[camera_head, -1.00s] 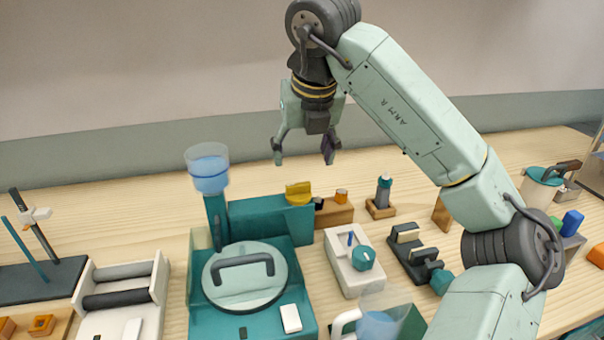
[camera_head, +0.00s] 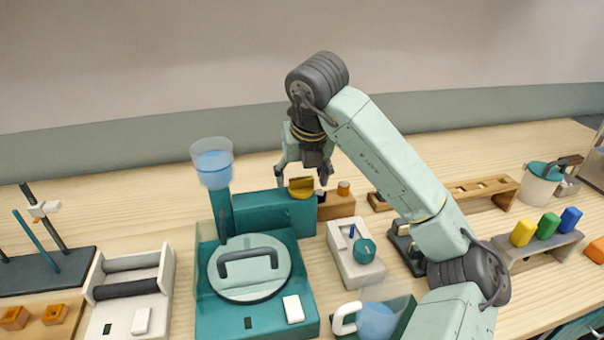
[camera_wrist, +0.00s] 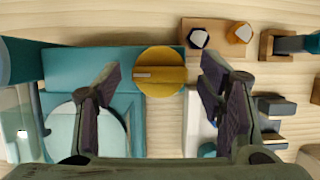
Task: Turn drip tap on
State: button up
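The yellow tap knob (camera_head: 300,188) sits at the right end of the teal housing (camera_head: 262,213) of a machine. In the wrist view the knob (camera_wrist: 163,72) is round, with a pale horizontal mark left of its middle. My gripper (camera_head: 302,174) is open and empty, pointing down, its fingertips around the knob's height in the head view. In the wrist view the knob appears between and slightly beyond the fingers of my gripper (camera_wrist: 162,85), with no visible contact. A clear cup of blue liquid (camera_head: 213,163) stands atop the teal column on the left.
The teal base has a round lid with a dark handle (camera_head: 250,258). A wooden block with small knobs (camera_head: 336,204) is close right of the yellow knob. A white box with a teal dial (camera_head: 357,254) and a jug of blue liquid (camera_head: 376,320) stand in front.

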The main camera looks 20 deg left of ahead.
jog(key=c, duration=1.1)
jog(key=shift+o, duration=0.2)
jog(key=shift+d+n+b, duration=0.1)
jog(key=shift+n+b, duration=0.2)
jog(key=n+g+y+b, duration=0.1)
jog(key=n+b, duration=0.1)
jog(key=n, duration=0.1)
jog(key=shift+w+f, duration=0.1)
jog(key=n+g, duration=0.1)
jog(key=n, duration=0.4)
jog(key=shift+w+d+g+y+b, duration=0.1)
jog(key=shift+g+y+b, duration=0.2)
jog(key=shift+g+b, duration=0.1)
jog(key=n, duration=0.1)
jog(key=n+g+p, duration=0.1)
jog(key=n, duration=0.1)
jog(key=n+g, duration=0.1)
jog(key=n, duration=0.1)
jog(key=shift+w+r+p, duration=0.15)
jog(key=shift+r+p, duration=0.1)
jog(key=shift+p, duration=0.15)
jog(key=shift+f+n+g+p, duration=0.1)
jog(key=shift+n+g+p, duration=0.6)
jog(key=shift+n, duration=1.4)
jog(key=o, duration=1.2)
jog(key=shift+c, duration=0.2)
